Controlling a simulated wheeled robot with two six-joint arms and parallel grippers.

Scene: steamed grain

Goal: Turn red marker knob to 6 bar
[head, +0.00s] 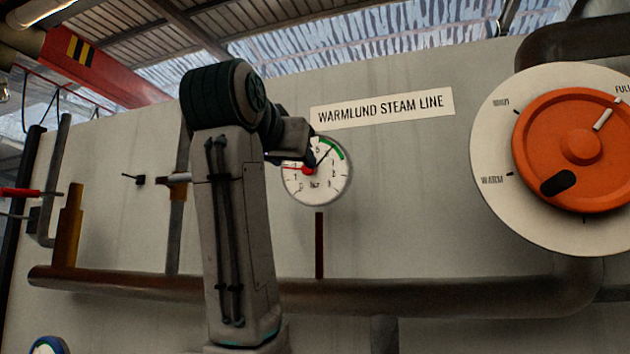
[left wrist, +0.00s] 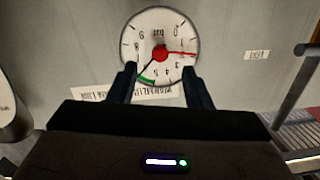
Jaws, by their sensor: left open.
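A round white pressure gauge (head: 330,190) hangs on the grey wall panel, partly covered by my left gripper in the head view. In the left wrist view the gauge (left wrist: 160,20) appears upside down. Its red knob (left wrist: 159,53) is at the centre, with a red marker pointing right there, toward the low-number side. A black needle points toward the green band. The red knob also shows in the head view (head: 308,171). My left gripper (left wrist: 159,70) is open and empty, its fingertips spread either side of the knob's line, apart from it. The remaining depth is unclear. My right gripper is out of view.
A sign (head: 382,105) reading WARMLUND STEAM LINE is above the gauge. A large orange dial (head: 560,115) on a white plate is at the right. A thick pipe (head: 440,298) runs below, with a thin stem (head: 319,245) between. A small brass-ended valve (head: 177,178) is left.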

